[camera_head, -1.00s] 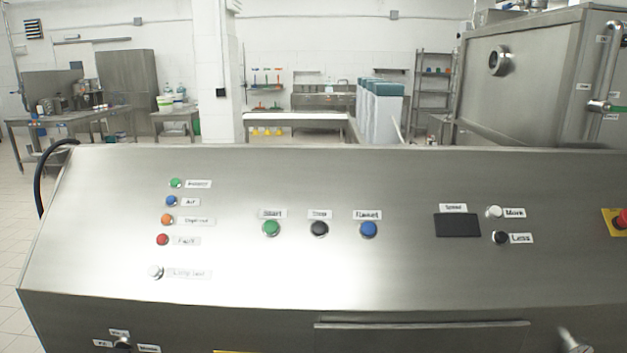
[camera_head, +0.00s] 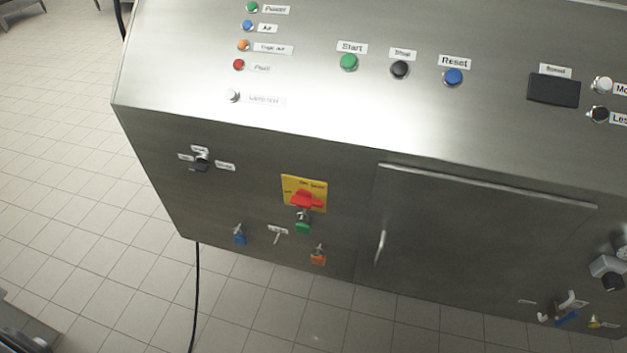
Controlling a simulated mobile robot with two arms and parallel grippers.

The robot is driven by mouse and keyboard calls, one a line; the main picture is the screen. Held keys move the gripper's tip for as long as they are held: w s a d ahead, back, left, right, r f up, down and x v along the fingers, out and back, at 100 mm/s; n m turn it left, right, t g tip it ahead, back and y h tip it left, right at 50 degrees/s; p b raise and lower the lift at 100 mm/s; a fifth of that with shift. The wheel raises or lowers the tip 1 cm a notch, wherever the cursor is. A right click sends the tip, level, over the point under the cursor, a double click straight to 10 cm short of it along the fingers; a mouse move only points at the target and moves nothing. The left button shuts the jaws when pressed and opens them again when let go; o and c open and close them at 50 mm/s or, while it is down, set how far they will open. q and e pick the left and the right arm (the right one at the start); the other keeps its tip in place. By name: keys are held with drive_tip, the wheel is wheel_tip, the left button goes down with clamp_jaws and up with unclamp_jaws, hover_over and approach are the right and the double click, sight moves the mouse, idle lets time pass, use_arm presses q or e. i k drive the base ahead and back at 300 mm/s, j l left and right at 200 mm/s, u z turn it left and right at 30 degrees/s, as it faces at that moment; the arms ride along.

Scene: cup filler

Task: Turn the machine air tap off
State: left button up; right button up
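The machine (camera_head: 330,130) fills most of the head view, with a sloping top panel and an upright front face. Low on the front face at the right is a small valve-like fitting with a blue handle (camera_head: 567,318). A small yellow-handled part (camera_head: 594,322) is just to its right. Their labels are too small to read, so I cannot tell for sure which one is the air tap or how it is set. A grey fitting with a black knob (camera_head: 612,281) is above them at the right edge.
A red switch on a yellow plate (camera_head: 290,183) is on the front face, with blue, green and orange padlock-like parts near it. A door (camera_head: 470,235) with a handle is to the right. A black cable (camera_head: 196,300) hangs down at left. Tiled floor (camera_head: 70,170) is clear at left.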

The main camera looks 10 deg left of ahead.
sight(558, 320)
drive_tip(key=i+l+z, duration=0.1)
drive_tip(key=z, duration=0.3)
drive_tip(key=i+l+z, duration=0.15)
drive_tip(key=z, duration=0.25)
drive_tip(key=i+l+z, duration=0.15)
drive_tip(key=z, duration=0.25)
drive_tip(key=i+z, duration=0.15)
drive_tip(key=z, duration=0.2)
